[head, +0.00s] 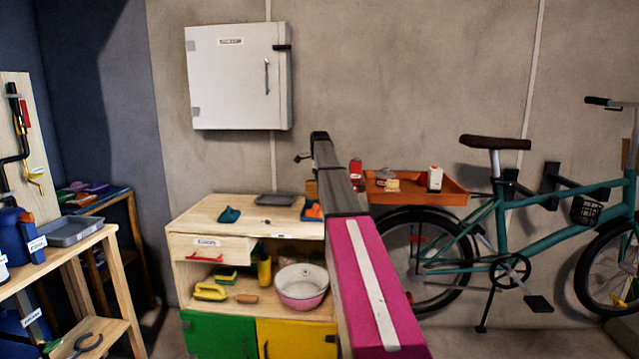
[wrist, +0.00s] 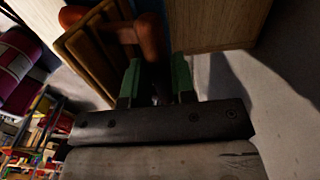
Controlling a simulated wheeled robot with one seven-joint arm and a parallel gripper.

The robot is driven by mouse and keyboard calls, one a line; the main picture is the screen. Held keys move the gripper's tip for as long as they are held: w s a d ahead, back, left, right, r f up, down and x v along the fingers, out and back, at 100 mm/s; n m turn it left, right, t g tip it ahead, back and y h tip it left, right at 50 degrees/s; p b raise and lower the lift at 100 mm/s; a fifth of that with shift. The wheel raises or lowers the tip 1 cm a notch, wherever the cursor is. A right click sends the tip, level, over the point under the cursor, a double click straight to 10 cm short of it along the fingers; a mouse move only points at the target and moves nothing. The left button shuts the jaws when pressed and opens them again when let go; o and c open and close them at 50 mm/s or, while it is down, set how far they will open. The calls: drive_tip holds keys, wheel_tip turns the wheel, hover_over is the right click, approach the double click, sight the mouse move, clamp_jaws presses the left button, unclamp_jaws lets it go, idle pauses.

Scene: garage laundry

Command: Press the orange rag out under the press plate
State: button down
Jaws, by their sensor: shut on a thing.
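In the wrist view my gripper (wrist: 157,72) has green fingers closed around the end of an orange-brown handle (wrist: 151,38); the grip itself is dark and partly hidden. A ribbed tan plate (wrist: 90,48), perhaps the press plate, lies beside the handle, to its left. In the head view the orange rag (head: 313,210) shows as a small orange patch on something blue at the cabinet top's right edge, partly hidden by my arm. A tan block (head: 311,188) stands just behind it. My gripper is hidden behind my arm there.
The wooden cabinet (head: 190,222) carries a blue cloth (head: 229,215) and a grey tray (head: 274,199). A pink-white basin (head: 302,287) stands on its shelf. An orange tray (head: 455,197) and a teal bicycle (head: 480,235) are right of my arm. A white wall box (head: 235,75) hangs above.

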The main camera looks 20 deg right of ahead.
drive_tip(key=shift+w+d+f, duration=0.35)
drive_tip(key=shift+w+f, duration=0.15)
drive_tip(key=shift+w, duration=0.3)
drive_tip(key=shift+w+d+f, duration=0.3)
drive_tip(key=shift+w+f, duration=0.2)
drive_tip(key=shift+w, duration=0.25)
drive_tip(key=shift+w+d+f, duration=0.1)
drive_tip(key=shift+w+f, duration=0.05)
drive_tip(key=c, duration=0.9)
unclamp_jaws()
drive_tip(key=shift+w+f, duration=0.15)
drive_tip(key=shift+c, duration=0.2)
drive_tip(key=shift+r, duration=0.25)
wheel_tip(320, 180, up, 11)
drive_tip(key=shift+f, duration=0.2)
